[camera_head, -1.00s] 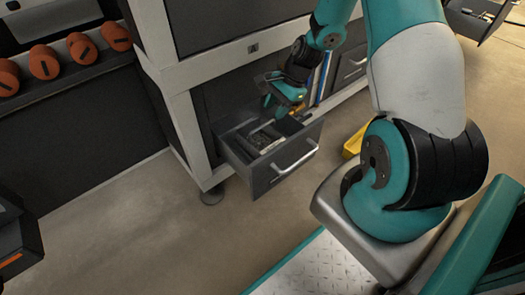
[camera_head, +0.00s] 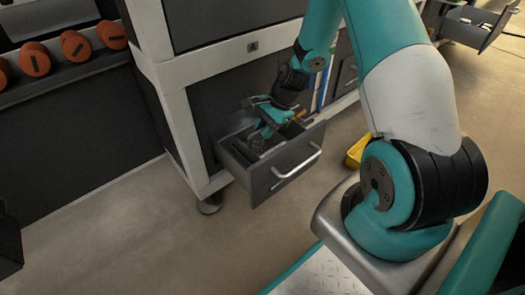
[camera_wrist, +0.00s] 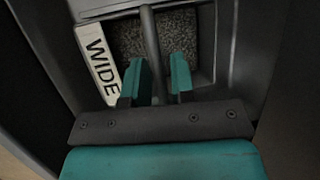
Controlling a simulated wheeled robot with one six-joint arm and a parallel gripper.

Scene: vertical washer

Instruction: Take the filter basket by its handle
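The filter basket (camera_wrist: 188,30) shows in the wrist view as a frame with a grey speckled mesh inside. A white label reading WIDE (camera_wrist: 97,52) lies along its left side. Its grey bar handle (camera_wrist: 149,38) runs down the picture between the two teal fingers of my gripper (camera_wrist: 161,80). The fingers are apart, with a visible gap between the handle and the right finger. The lower part of the handle is hidden at the gripper. In the head view my gripper (camera_head: 264,130) reaches down into the open drawer (camera_head: 287,168), and the basket is mostly hidden there.
The drawer front carries a silver pull handle (camera_head: 297,165). The drawer walls stand close around my gripper. A yellow object (camera_head: 357,147) is on the floor right of the drawer. Orange dumbbells (camera_head: 74,44) rest on a rack at left. Floor in front of the drawer is clear.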

